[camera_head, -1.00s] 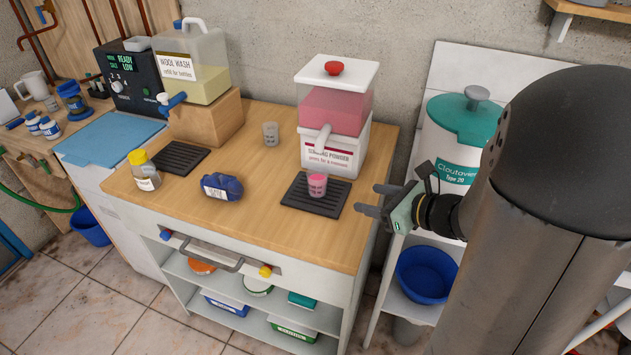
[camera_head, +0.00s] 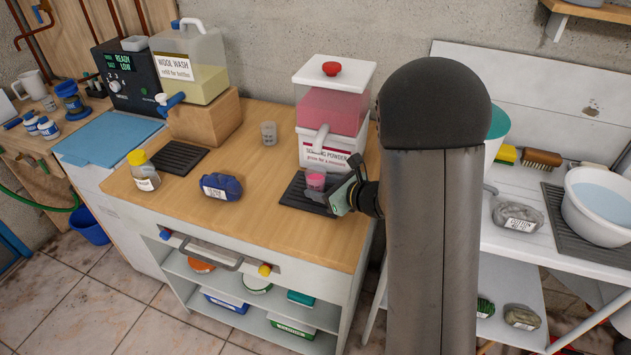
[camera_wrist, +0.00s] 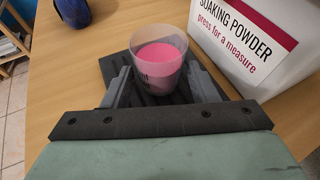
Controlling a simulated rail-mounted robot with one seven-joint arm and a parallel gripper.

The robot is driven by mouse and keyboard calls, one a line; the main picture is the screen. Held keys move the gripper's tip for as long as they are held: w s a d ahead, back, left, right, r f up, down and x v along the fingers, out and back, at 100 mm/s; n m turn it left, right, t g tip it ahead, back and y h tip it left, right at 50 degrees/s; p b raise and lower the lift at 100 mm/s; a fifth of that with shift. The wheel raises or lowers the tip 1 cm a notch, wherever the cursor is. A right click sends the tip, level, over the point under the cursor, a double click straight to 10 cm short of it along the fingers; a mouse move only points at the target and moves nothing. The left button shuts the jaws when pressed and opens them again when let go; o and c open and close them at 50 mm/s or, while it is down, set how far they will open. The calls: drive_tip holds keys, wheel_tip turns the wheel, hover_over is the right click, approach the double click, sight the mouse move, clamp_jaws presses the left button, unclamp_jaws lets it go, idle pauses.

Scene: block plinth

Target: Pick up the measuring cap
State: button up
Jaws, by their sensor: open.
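The measuring cap (camera_head: 316,181), a small clear cup with pink powder in it, stands upright on the dark ribbed mat (camera_head: 291,195) in front of the soaking powder dispenser. My gripper (camera_head: 309,191) is low at the mat, coming in from the right. In the wrist view the cap (camera_wrist: 159,62) stands between the two open fingers of my gripper (camera_wrist: 161,84), one on each side. I see no clear grip on it; the lower part of the cap is partly hidden by the fingers in the head view.
The soaking powder dispenser (camera_head: 333,110) stands right behind the cap. An empty clear cup (camera_head: 269,133) is further left. A blue labelled bundle (camera_head: 221,187) and a yellow-capped bottle (camera_head: 143,170) stand on the wooden worktop (camera_head: 245,220), which is clear at the front.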

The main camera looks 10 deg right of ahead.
sight(310, 173)
drive_tip(key=shift+x, duration=1.25)
drive_tip(key=c, duration=0.8)
drive_tip(key=shift+o, duration=0.2)
drive_tip(key=shift+r, duration=0.25)
drive_tip(key=shift+r, duration=1.5)
drive_tip(key=s+d+b, duration=0.2)
drive_tip(key=s+d, duration=0.9)
drive_tip(key=s, duration=0.3)
drive_tip(key=shift+s, duration=0.15)
